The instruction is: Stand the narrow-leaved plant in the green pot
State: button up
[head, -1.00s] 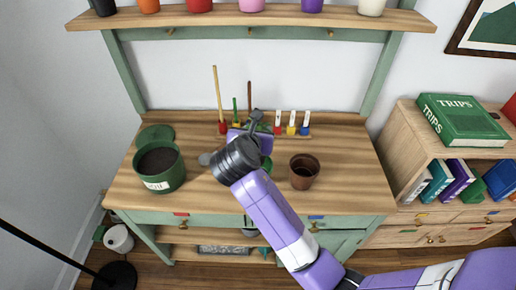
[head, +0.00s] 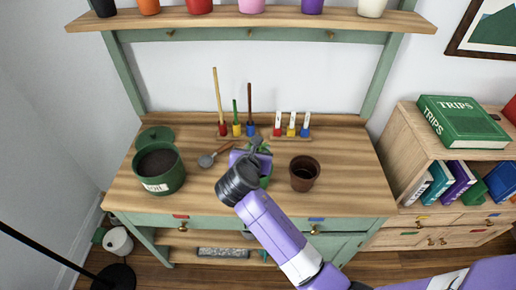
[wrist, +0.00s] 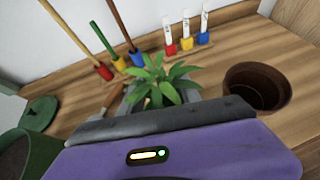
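The plant with narrow green leaves (wrist: 160,82) shows in the wrist view just beyond my gripper. In the head view its leaves (head: 264,149) show beside my gripper (head: 254,152), over the middle of the bench. A small green patch (head: 267,170) below the leaves, right of my gripper, could be a green pot; my gripper and wrist hide most of it. My gripper reaches in at the plant. Grey parts flank the plant's base in the wrist view, but whether the fingers touch it or are closed is hidden.
A large green soil bin (head: 160,181) stands at left, its lid (head: 155,134) behind it. An empty brown pot (head: 304,173) stands right of my gripper. A trowel (head: 209,158) lies left. Tools in coloured holders (head: 237,128) and labelled markers (head: 291,130) stand behind.

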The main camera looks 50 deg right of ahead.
jog(key=o, duration=0.4)
jog(key=shift+o, duration=0.2)
jog(key=v, duration=1.2)
jog(key=s+a+f+m+t+y, duration=0.5)
jog(key=s+a+f+m+y, duration=0.2)
jog(key=s+a+f, duration=0.35)
jog(key=s+a+r+m+t+y, duration=0.2)
jog(key=s+r+m, duration=0.4)
jog(key=s+m, duration=0.2)
jog(key=s+a+r+m+t+y, duration=0.1)
jog(key=s+a+r+m+t, duration=0.1)
jog(key=s+r+m, duration=0.4)
jog(key=s+m, duration=0.2)
jog(key=shift+s+a+r+y, duration=0.2)
jog(key=shift+s+r+y, duration=0.15)
jog(key=shift+r+y, duration=0.05)
